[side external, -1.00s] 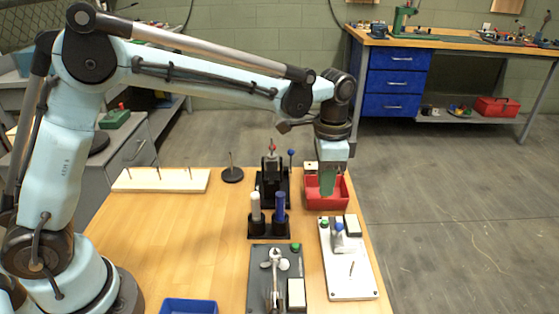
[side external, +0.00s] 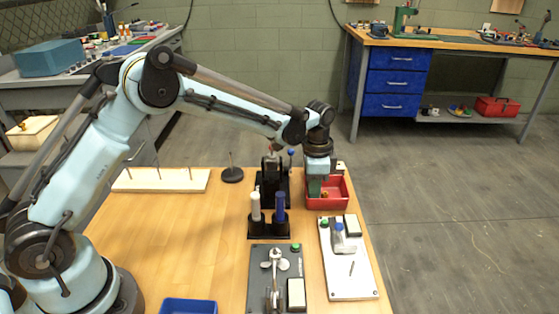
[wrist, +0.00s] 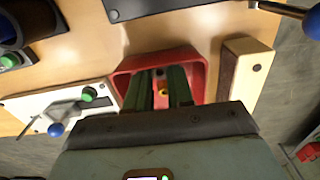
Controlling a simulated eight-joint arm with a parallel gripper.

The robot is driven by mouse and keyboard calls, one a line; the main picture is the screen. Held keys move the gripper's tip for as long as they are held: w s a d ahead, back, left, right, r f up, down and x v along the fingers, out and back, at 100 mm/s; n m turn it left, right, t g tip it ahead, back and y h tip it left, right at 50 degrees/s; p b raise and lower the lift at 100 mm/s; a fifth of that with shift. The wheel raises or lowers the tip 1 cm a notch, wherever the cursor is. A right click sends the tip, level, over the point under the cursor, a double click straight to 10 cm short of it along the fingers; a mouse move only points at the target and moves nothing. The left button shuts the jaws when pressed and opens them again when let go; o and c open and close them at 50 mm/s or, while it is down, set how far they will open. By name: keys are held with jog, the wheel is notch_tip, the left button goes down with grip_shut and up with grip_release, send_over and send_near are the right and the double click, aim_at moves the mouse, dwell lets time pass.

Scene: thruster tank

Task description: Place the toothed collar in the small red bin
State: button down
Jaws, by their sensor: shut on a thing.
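The small red bin (side external: 341,200) stands at the table's right edge; it also shows in the wrist view (wrist: 125,66). My gripper (side external: 316,190) points down over the left part of the bin, with its green fingers reaching inside the rim line. In the wrist view my gripper (wrist: 160,84) has its two green fingers close around something small. A small yellow piece (wrist: 163,92) shows between them, and a yellow-orange spot shows beside the fingers in the side view. It may be the toothed collar; its teeth cannot be made out. The fingertips and the bin floor are partly hidden.
A black fixture (side external: 271,185) stands close left of the bin. A holder with white and blue cylinders (side external: 268,228) and a white plate with a lever (side external: 350,268) are nearer. A wood-and-cream block (wrist: 247,70) lies beside the bin. The table's left-middle is clear.

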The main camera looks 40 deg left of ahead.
jog(key=shift+f, duration=0.1)
jog(key=c, duration=1)
grip_release()
jog(key=s+a+r+n+t, duration=0.1)
jog(key=s+r, duration=0.2)
jog(key=r, duration=0.5)
jog(key=s+a+r+n+t, duration=0.1)
jog(key=s+r, duration=0.1)
jog(key=r, duration=0.6)
jog(key=s+a+f+n+t, duration=0.1)
jog(key=s+a+n+t, duration=0.1)
jog(key=s, duration=0.6)
jog(key=s+a+f+n+t, duration=0.1)
jog(key=s+a+n+t, duration=0.1)
jog(key=s+n, duration=0.3)
jog(key=s+t, duration=0.1)
jog(key=s, duration=0.2)
jog(key=shift+f, duration=0.4)
